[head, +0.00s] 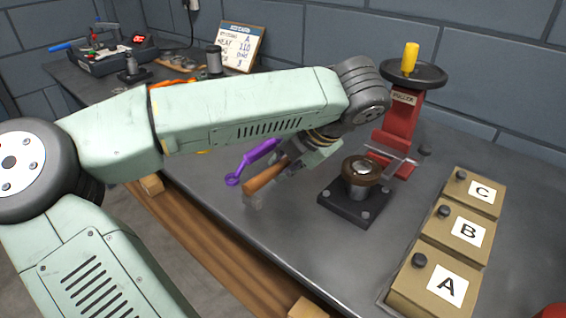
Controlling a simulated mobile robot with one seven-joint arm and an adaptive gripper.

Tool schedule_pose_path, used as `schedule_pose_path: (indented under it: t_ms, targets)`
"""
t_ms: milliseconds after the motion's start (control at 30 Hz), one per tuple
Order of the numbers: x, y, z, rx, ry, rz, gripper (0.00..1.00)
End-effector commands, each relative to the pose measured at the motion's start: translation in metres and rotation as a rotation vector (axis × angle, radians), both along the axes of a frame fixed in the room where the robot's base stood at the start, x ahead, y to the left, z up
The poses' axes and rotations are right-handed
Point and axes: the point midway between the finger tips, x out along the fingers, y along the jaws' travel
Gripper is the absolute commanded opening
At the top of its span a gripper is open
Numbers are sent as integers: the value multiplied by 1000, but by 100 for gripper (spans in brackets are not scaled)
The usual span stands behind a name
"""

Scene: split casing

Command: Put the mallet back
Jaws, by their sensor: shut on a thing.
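The mallet shows as a brown wooden cylinder (264,179) at the middle of the head view, over the bench. My gripper (292,166) is at the right end of this wooden part and is shut on the mallet. The fingertips are partly hidden by the wrist and the mallet, so the exact grip cannot be told. No resting place for the mallet can be made out.
A purple ring-ended tool (248,163) is just behind the mallet. To the right are a black-based fixture with a brown ring (361,170), a red press with a handwheel (400,115), and boxes A (410,290), B (434,230) and C (488,208). Front bench surface is clear.

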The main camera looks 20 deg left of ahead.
Motion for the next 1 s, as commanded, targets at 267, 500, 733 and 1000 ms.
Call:
schedule_pose_path:
  t_ms: [267,500,733,1000]
  targets:
    - [1,0,-1,1,-5,1,0]
    - [1,0,-4,1,-5,1,0]
    - [1,0,-6,0,-5,1,0]
    - [0,0,-6,0,-3,1,31]
